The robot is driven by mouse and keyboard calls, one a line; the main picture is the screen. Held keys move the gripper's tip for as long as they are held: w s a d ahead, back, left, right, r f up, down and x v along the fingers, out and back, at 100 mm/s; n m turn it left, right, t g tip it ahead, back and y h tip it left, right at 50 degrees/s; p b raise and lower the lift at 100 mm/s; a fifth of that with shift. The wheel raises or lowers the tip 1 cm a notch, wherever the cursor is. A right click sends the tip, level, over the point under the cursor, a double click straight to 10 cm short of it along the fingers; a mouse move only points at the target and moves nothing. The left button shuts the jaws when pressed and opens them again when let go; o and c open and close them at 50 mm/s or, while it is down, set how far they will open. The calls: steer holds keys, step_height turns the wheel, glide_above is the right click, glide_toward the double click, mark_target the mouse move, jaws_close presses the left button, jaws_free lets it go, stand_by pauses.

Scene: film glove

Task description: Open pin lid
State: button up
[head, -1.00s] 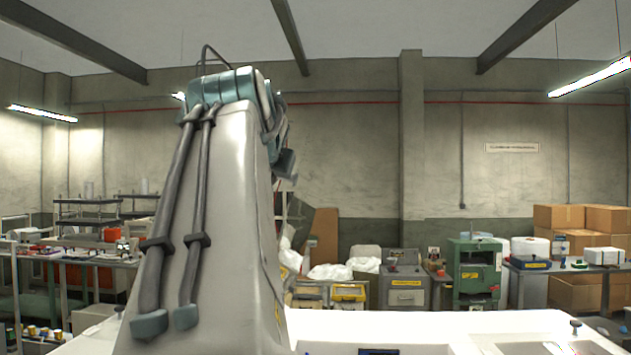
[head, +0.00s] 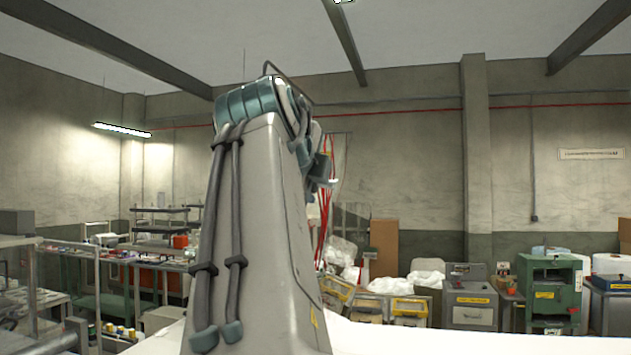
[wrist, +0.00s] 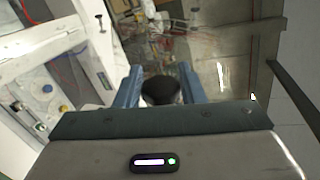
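My gripper (wrist: 162,74) shows in the wrist view with its two blue fingers apart. A dark round piece (wrist: 160,92) sits between the fingers, near their bases. I cannot tell whether it is held or is part of my gripper. My arm rises large in the middle of the head view, and my gripper is not clear there. I cannot make out a pin lid in either view.
A white surface (head: 440,337) lies low in front. Behind it stand a grey machine (head: 472,300), a green machine (head: 552,290) and yellow-edged bins (head: 408,308). Cluttered benches (head: 110,255) are at left. A white panel with knobs (wrist: 45,88) shows in the wrist view.

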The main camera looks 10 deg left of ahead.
steer(key=shift+o, duration=1.4)
steer(key=shift+s, duration=0.1)
steer(key=v, duration=1.3)
steer(key=shift+s+b, duration=0.35)
steer(key=shift+b, duration=0.1)
